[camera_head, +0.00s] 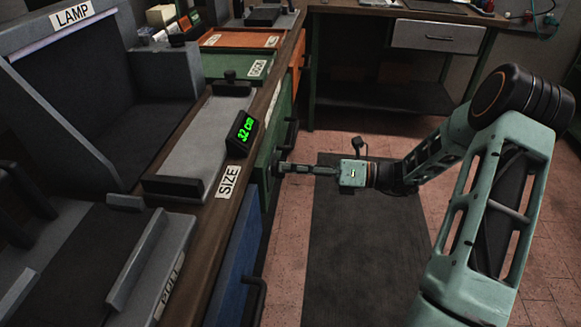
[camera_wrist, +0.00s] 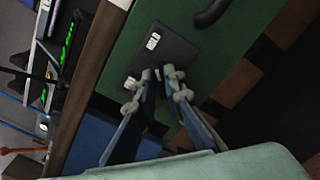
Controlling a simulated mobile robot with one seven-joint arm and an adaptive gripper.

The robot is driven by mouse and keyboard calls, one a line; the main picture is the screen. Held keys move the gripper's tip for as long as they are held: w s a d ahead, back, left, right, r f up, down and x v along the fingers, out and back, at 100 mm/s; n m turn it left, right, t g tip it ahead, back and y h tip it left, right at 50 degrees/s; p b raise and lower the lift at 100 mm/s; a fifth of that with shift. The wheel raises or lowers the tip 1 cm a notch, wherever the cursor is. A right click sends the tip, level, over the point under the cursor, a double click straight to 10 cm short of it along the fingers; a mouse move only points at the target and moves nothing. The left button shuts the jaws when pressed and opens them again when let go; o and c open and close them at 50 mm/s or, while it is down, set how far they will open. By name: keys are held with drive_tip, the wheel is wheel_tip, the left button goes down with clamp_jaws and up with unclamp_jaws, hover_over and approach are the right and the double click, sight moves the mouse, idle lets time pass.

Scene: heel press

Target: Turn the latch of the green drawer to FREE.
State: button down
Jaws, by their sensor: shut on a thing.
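The green drawer (camera_head: 272,138) is in the counter's side in the head view; its green front (camera_wrist: 240,35) fills much of the wrist view. My gripper (camera_head: 283,168) reaches the drawer front from the right, below the drawer's dark handle. In the wrist view my gripper's fingertips (camera_wrist: 158,76) are close together at the plate, shut on the latch. The latch is mostly hidden by the fingers, so I cannot tell its setting.
A blue drawer (camera_head: 237,262) with a dark handle is nearer along the counter, and an orange drawer (camera_head: 293,62) is farther along. A dark mat (camera_head: 350,270) lies on the open tiled floor beside the counter.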

drive_tip(key=shift+s+n+p, duration=0.2)
drive_tip(key=shift+n+p, duration=0.25)
drive_tip(key=shift+n, duration=4)
drive_tip(key=shift+s+n+p, duration=0.15)
drive_tip(key=shift+n+p, duration=0.3)
drive_tip(key=shift+n, duration=4)
drive_tip(key=c, duration=2)
unclamp_jaws()
